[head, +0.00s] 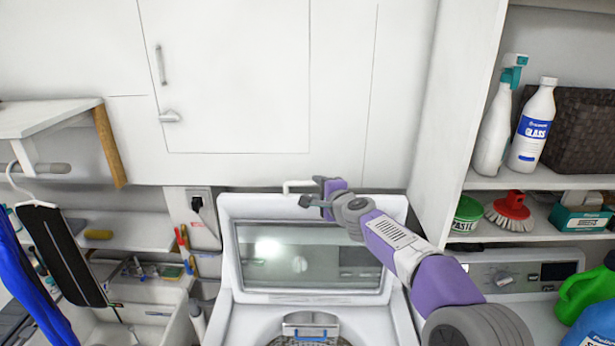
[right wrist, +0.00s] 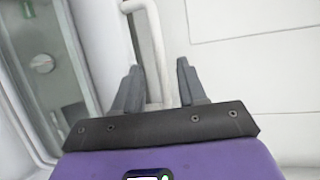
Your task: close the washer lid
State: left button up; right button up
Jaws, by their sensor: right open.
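The washer lid (head: 275,258) stands raised at the back of the white washer (head: 240,322), with a grey glass window in a white frame. The drum opening shows below it. A white bar handle (head: 292,184) is on the lid's top edge. My right gripper (head: 313,190) is open at the handle's right end. In the right wrist view the handle (right wrist: 142,8) runs down between the spread fingers of the right gripper (right wrist: 160,66); I cannot tell whether they touch it. The lid's window (right wrist: 45,65) shows at the left there. My left gripper is not in view.
A white wall with a cabinet door (head: 235,80) is close behind the lid. At the right, shelving holds a spray bottle (head: 495,125), a glass cleaner bottle (head: 531,130) and a red brush (head: 511,208). A sink (head: 150,325) and hanging clothes (head: 60,250) are at the left.

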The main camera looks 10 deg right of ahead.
aim_at(312, 184)
jog(key=shift+w+a, duration=0.1)
jog(key=shift+w, duration=0.1)
jog(key=p+x, duration=0.2)
jog(key=x, duration=0.2)
jog(key=shift+w+a+f, duration=0.1)
jog(key=shift+w+f, duration=0.05)
jog(key=shift+w, duration=0.2)
jog(key=shift+w+a+f+p, duration=0.1)
jog(key=shift+w+p, duration=0.4)
jog(key=shift+w+f, duration=0.1)
jog(key=shift+w, duration=0.05)
grip_shut()
